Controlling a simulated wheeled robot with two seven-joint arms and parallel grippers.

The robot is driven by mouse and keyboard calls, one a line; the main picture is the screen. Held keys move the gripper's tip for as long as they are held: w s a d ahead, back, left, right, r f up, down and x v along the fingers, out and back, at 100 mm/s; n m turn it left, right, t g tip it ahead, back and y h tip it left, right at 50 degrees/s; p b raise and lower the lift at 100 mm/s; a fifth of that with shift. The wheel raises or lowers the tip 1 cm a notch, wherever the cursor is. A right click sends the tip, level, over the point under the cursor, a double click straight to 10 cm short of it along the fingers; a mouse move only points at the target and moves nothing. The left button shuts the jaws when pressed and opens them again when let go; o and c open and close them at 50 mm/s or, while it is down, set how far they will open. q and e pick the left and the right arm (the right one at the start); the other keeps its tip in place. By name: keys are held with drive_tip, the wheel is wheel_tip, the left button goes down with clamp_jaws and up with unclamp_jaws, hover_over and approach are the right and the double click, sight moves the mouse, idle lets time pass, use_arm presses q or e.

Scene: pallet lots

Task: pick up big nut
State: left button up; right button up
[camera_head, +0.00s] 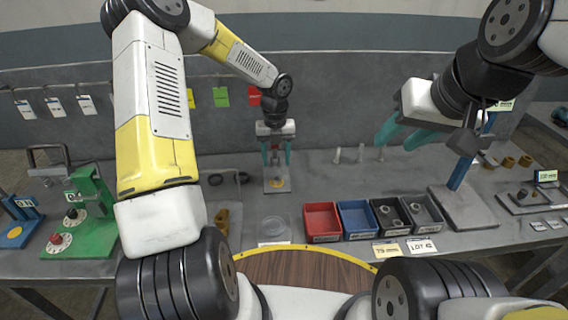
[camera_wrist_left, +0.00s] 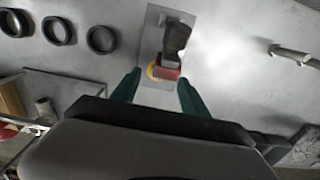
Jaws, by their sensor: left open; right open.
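I cannot tell for sure which piece is the big nut. Ring-shaped, nut-like pieces lie in the black bin (camera_head: 398,233) and the grey bin (camera_head: 432,226). My left gripper (camera_head: 277,157) is open and points down over a small grey plate (camera_head: 277,187) with a yellow circle. In the left wrist view, its open fingers (camera_wrist_left: 157,88) are on either side of the plate's near end, where a red block (camera_wrist_left: 167,73) with a dark upright part stands. Nothing is held. My right gripper (camera_head: 403,138) is open and empty, above the table behind the bins.
A red bin (camera_head: 322,237) and a blue bin (camera_head: 357,234) stand left of the black bin. Several dark rings (camera_wrist_left: 102,39) lie left of the plate. A blue post on a grey base (camera_head: 465,210) stands right of the bins. A green fixture (camera_head: 90,225) is far left.

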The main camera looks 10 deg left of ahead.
sight(277, 177)
use_arm(q)
drive_tip(key=f, duration=0.6)
drive_tip(key=shift+s+f, duration=0.25)
drive_tip(key=shift+s, duration=0.05)
clamp_jaws()
